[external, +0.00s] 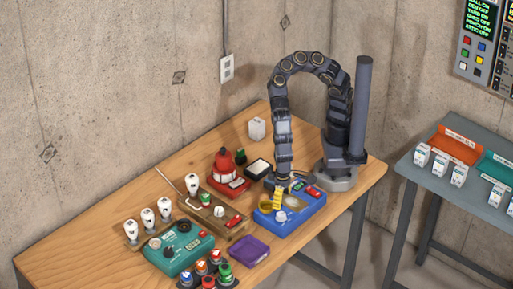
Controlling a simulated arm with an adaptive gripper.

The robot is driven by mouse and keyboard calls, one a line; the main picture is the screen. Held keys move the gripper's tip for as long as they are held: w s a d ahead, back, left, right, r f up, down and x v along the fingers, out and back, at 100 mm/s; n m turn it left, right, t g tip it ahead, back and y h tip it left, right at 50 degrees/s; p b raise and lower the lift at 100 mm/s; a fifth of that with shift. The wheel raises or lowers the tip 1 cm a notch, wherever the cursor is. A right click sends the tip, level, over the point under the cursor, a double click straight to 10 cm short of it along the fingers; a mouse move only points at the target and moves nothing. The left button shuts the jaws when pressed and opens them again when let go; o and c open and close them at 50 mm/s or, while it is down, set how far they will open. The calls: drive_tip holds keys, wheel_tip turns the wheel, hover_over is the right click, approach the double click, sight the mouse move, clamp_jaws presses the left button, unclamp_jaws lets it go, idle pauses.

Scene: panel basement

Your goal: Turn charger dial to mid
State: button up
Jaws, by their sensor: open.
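A blue device (302,214) stands at the right part of the wooden bench, with a white knob (280,216), yellow parts (277,199) and a red part on its top. A teal device (180,256) with a dark round knob (169,251) stands at the front left. No readable label shows which one is the charger, and the dial settings are too small to read. My gripper (283,184) points down, open, at the back left edge of the blue device. Its fingertips are small here, and I cannot tell whether they touch anything.
A red bell-shaped object (223,162), a brown box (212,213), a purple tray (249,250) and several white bulbs (147,217) crowd the bench. Several colored knobs (215,257) sit at the front. The bench's far left (75,255) is clear. A grey table (415,176) stands apart at right.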

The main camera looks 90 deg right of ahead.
sight(281, 213)
wheel_tip(281, 213, down, 5)
drive_tip(key=shift+d+r, duration=0.1)
drive_tip(key=shift+f, duration=1.1)
clamp_jaws()
